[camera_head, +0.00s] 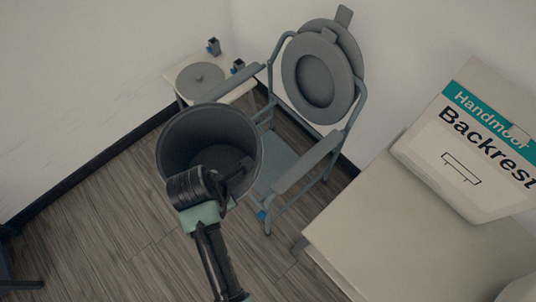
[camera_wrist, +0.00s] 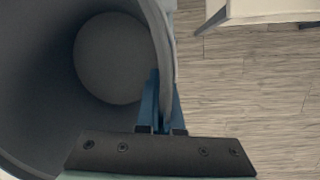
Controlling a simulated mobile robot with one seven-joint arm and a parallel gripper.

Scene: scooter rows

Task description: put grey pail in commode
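The grey pail (camera_head: 200,135) is an empty, open-topped bucket held in the air, its opening facing the camera. My gripper (camera_head: 236,178) is shut on the near rim of the pail; in the wrist view its blue fingers (camera_wrist: 161,105) straddle the wall of the pail (camera_wrist: 45,85). The commode (camera_head: 321,160) stands behind and right of the pail, a blue-grey tubular frame with armrests. Its round seat and lid (camera_head: 316,82) are raised against the wall. The pail hides part of the commode's left side and front.
A small pale table (camera_head: 238,93) behind the pail carries a round grey lid (camera_head: 199,79) and small dark items. A pale cabinet (camera_head: 385,235) stands right of the commode, with a Backrest box (camera_head: 470,145) on it. Wood floor (camera_head: 110,235) is clear at left.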

